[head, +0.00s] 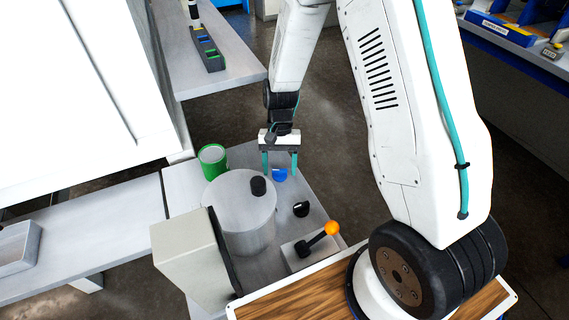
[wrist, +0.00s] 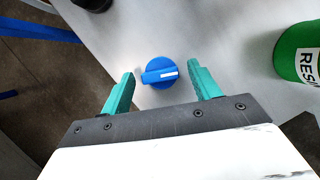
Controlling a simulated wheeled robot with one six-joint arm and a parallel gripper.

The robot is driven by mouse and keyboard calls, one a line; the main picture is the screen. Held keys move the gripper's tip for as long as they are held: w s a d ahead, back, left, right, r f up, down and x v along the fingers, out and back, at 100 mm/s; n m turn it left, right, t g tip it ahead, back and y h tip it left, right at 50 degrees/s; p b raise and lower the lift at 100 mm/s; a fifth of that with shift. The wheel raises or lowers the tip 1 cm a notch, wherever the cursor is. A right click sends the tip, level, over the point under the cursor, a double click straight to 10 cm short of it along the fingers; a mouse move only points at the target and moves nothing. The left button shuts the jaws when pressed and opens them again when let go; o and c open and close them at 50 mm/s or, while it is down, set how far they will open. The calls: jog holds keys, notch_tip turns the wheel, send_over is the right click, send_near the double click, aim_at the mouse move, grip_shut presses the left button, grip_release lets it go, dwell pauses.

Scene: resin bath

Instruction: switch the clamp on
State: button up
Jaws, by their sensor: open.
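A round blue knob (head: 279,174) with a raised grip sits on the grey bench. In the wrist view the blue knob (wrist: 153,75) has a white line lying nearly level, toward the right. My gripper (head: 280,164) is open and empty, pointing down over the knob. In the wrist view, my gripper's teal fingers (wrist: 161,73) are on either side of the knob, apart from it. A black knob (head: 301,209) with a white mark and a lever with an orange ball (head: 332,228) are nearer. No label shows which control is the clamp's.
A large grey cylinder (head: 240,220) with a black knob (head: 258,186) on top stands left of my gripper. A green can (head: 212,160) stands behind it. A beige box (head: 190,262) stands in front. The bench's edge is close to the blue knob.

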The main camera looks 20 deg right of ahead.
jog(key=c, duration=1)
jog(key=o, duration=0.3)
jog(key=shift+d, duration=0.45)
jog(key=shift+a, duration=0.35)
jog(key=shift+c, duration=1.3)
jog(key=shift+s+m+t+y, duration=0.1)
jog(key=shift+m+t+y, duration=0.4)
jog(key=shift+m, duration=1.15)
jog(key=shift+s+m+t+y, duration=0.1)
jog(key=shift+m+t+y, duration=0.35)
jog(key=shift+m, duration=1.2)
jog(key=o, duration=1)
jog(key=shift+c, duration=0.2)
